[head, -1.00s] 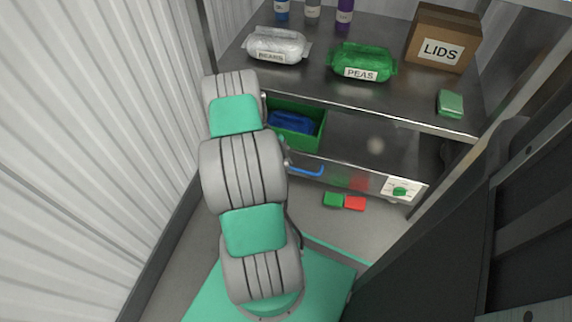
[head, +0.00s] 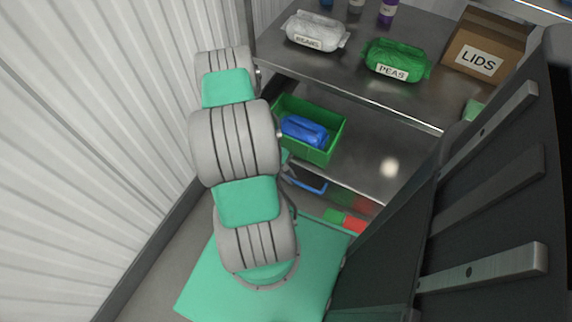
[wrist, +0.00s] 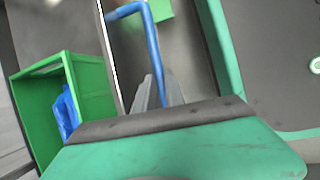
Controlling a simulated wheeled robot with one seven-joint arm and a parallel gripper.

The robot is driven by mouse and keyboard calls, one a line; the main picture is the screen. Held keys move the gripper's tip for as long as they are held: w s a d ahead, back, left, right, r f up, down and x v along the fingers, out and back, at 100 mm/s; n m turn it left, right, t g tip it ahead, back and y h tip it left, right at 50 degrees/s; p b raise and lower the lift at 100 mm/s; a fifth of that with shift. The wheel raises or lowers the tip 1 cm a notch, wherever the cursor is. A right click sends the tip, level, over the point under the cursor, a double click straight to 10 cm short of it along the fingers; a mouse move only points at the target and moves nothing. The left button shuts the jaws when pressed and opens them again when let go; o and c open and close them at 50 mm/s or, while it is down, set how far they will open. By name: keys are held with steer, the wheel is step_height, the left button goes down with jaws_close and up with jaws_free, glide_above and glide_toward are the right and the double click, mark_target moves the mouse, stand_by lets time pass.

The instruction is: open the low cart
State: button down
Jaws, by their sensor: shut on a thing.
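The low cart (head: 365,145) is a metal tray unit pulled partly out from under the upper counter. Its blue bar handle (head: 312,185) is on the front face. The handle also shows in the wrist view (wrist: 152,45). My gripper (wrist: 157,92) is shut on the blue handle, its fingers closed around the lower end of the bar. In the head view my arm mostly hides the gripper. A green bin (head: 340,140) with a blue item (head: 304,131) inside stands on the cart's left side.
The upper counter (head: 350,75) carries a white bag (head: 316,31), a green PEAS bag (head: 396,60) and a LIDS box (head: 485,45). A ribbed wall (head: 90,130) is left; dark panels (head: 470,190) stand close right.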

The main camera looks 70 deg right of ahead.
steer(key=shift+s, duration=0.1)
steer(key=c, duration=1.4)
jaws_free()
steer(key=p+v, duration=0.2)
steer(key=v, duration=0.5)
steer(key=shift+w+r+p, duration=0.3)
steer(key=shift+p, duration=0.05)
